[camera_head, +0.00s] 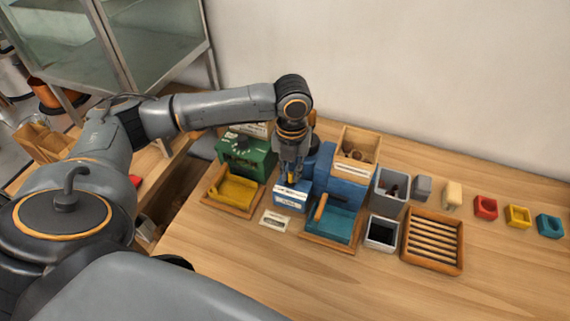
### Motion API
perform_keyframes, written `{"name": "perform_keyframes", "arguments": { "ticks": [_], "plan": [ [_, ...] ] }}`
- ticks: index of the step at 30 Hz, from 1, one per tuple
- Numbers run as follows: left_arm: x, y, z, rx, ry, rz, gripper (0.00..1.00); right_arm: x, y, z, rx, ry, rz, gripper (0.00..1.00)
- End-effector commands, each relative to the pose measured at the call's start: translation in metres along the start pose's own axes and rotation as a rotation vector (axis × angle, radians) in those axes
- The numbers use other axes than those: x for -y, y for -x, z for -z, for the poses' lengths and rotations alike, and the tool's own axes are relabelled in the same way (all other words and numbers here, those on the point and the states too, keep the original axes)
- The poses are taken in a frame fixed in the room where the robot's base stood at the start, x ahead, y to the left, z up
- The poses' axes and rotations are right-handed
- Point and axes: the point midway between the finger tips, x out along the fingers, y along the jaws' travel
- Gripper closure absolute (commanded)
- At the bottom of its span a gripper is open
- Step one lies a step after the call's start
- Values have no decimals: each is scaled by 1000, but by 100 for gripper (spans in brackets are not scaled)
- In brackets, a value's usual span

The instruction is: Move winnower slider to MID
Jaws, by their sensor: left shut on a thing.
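The blue winnower (346,190) stands on the table, with a wooden box on top and a teal tray (336,224) in front. A low blue part with a white label (290,194) sits at its left. My left gripper (292,179) points down at this low part and is shut on the winnower slider there. The fingers hide most of the slider, so its exact setting cannot be read. A small yellow bit shows at the fingertips. My right gripper is not in view.
A green machine (246,156) with a yellow tray (234,189) stands close on the left. A small label card (275,220) lies in front. Grey bins (381,232) and a slatted wooden tray (433,211) stand right. The table's front right is clear.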

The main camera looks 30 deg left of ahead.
Motion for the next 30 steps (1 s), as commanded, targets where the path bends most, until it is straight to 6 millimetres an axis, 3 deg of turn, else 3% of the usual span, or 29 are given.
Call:
{"name": "perform_keyframes", "arguments": {
  "ticks": [2,10,11,14,24,30],
  "plan": [
    [7,4,1,-1,-1,1,100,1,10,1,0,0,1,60],
    [8,1,1,1,1,1,100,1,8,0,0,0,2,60],
    [8,1,1,1,1,1,84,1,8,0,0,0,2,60],
    [8,1,1,1,1,1,64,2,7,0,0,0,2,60],
    [8,2,1,1,1,1,63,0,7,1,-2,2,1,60],
    [9,28,0,4,0,3,63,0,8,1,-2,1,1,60]
  ]
}}
